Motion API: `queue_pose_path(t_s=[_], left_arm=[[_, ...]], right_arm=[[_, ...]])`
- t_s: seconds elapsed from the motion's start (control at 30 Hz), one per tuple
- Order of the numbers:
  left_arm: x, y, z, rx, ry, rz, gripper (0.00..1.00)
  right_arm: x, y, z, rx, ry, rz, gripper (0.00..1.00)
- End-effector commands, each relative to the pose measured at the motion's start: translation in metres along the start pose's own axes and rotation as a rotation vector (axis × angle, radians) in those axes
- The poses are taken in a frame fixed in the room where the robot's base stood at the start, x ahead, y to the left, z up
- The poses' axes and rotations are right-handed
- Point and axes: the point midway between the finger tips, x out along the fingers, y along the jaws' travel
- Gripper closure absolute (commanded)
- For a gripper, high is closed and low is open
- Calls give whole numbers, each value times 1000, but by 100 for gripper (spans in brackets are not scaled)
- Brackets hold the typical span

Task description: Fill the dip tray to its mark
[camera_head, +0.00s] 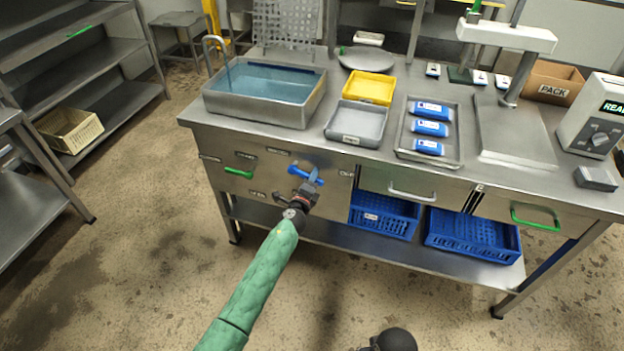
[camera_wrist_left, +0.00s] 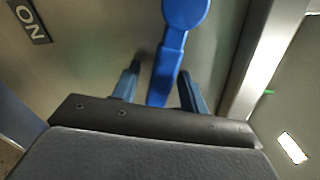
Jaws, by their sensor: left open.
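The dip tray (camera_head: 310,98) is a deep steel basin at the left end of the bench, holding blue water. A curved metal spout (camera_head: 212,42) rises at its left side. I cannot make out a fill mark or the exact level. A blue lever (camera_head: 300,173) sits on the bench's front panel, and it fills the top middle of the left wrist view (camera_wrist_left: 185,20). My left gripper (camera_head: 309,184) is at this lever, open, with one finger on each side of the handle's lower end. Gaps show between handle and fingers. My right gripper's fingers are not seen.
A green handle (camera_head: 239,173) is left of the lever; an ON label (camera_wrist_left: 29,20) is nearby. A grey tray (camera_head: 357,122), yellow tray (camera_head: 369,87) and tray of blue packs (camera_head: 457,152) share the bench. Blue crates (camera_head: 473,237) stand below.

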Motion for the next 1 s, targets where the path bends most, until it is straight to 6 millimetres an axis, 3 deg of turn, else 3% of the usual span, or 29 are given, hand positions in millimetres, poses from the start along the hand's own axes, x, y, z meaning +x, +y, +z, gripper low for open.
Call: queue_pose_path(t_s=[0.03, 0.23, 0.57, 0.7, 1.0], left_arm=[[0, 0, 0, 0, 0, 0, 62], [0, 0, 0, 0, 0, 0, 100], [0, -7, 1, -75, 0, 0, 100], [0, -16, 2, -190, -1, -1, 100], [0, -24, 4, -325, 0, 0, 100]], right_arm=[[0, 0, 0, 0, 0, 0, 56], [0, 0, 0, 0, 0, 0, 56], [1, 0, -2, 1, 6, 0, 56], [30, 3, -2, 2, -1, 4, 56], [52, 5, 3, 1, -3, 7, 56]])
